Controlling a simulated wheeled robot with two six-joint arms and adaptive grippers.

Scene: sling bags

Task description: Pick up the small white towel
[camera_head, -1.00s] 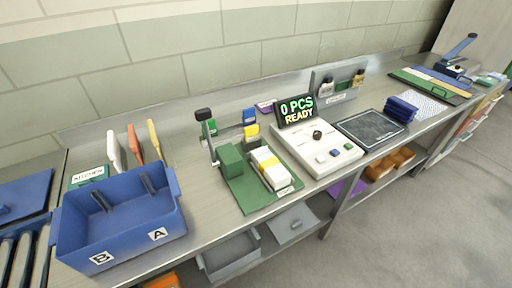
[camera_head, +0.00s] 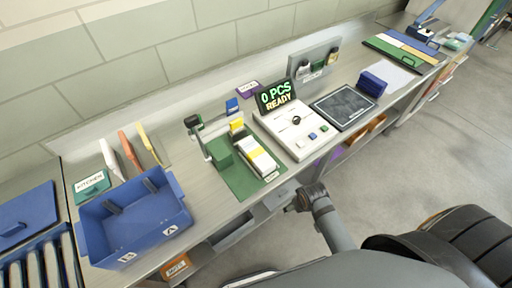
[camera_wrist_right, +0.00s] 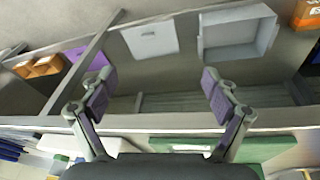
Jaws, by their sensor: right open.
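No thing is clearly recognizable as a small white towel. My left gripper is not in view.
A blue bin (camera_head: 138,222) stands to the left of the board. A white control box (camera_head: 297,130) and a dark panel (camera_head: 344,107) stand to the right. Grey trays (camera_wrist_right: 238,32) and orange boxes (camera_wrist_right: 40,67) sit on the lower shelf.

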